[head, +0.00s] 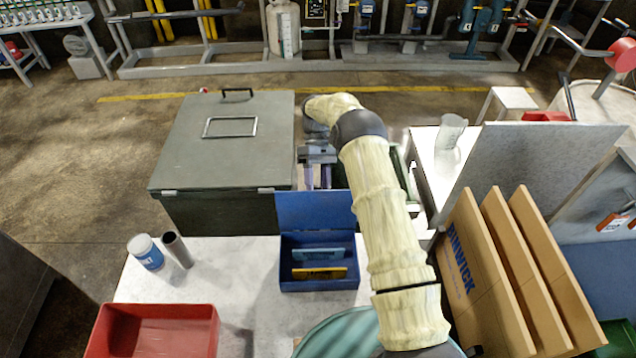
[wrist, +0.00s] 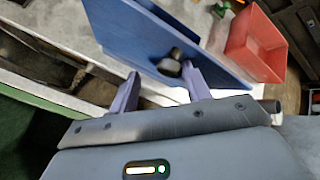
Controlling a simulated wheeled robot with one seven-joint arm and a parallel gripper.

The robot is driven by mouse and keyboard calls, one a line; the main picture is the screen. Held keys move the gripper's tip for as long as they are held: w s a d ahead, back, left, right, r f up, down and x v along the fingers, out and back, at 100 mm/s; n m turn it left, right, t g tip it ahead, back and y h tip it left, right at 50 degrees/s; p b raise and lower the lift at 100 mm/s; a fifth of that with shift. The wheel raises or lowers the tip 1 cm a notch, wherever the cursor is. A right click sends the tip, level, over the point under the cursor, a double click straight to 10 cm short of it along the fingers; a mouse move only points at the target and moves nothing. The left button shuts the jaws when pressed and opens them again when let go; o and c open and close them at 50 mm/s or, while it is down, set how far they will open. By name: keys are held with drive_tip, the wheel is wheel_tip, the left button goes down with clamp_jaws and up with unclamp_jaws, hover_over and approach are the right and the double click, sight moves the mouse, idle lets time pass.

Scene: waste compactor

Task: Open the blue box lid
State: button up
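The blue box (head: 319,284) sits on the light work table, and its lid (head: 316,212) stands raised, roughly upright, at the back. Inside the box are a blue item (head: 317,254) and a yellow item (head: 319,272). My gripper (head: 318,182) is behind the lid, with its two purple fingers apart. In the wrist view the blue lid (wrist: 150,30) lies just beyond the fingers of my gripper (wrist: 161,85). A dark knob (wrist: 169,66) on the lid is close to the right finger; I cannot tell whether they touch. Nothing shows held between the fingers.
A red bin (head: 155,330) and a white-and-blue jar (head: 146,252) with a dark tube (head: 178,249) are at left. A large grey-green chest (head: 225,150) stands behind the table. Cardboard panels (head: 500,275) stand right of my arm. Bare tabletop lies left of the box.

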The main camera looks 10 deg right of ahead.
drive_tip(key=shift+f, duration=0.15)
wheel_tip(320, 180, up, 10)
drive_tip(key=b, duration=0.3)
idle(0.5)
drive_tip(key=s+d+m+t, duration=0.4)
drive_tip(key=s+t, duration=0.2)
drive_tip(key=s, duration=0.5)
drive_tip(key=s+d+m+t, duration=0.4)
drive_tip(key=s+t, duration=0.2)
drive_tip(key=s, duration=0.5)
drive_tip(key=shift+d+r+h, duration=0.15)
drive_tip(key=shift+r+h, duration=0.15)
drive_tip(key=shift+r, duration=0.05)
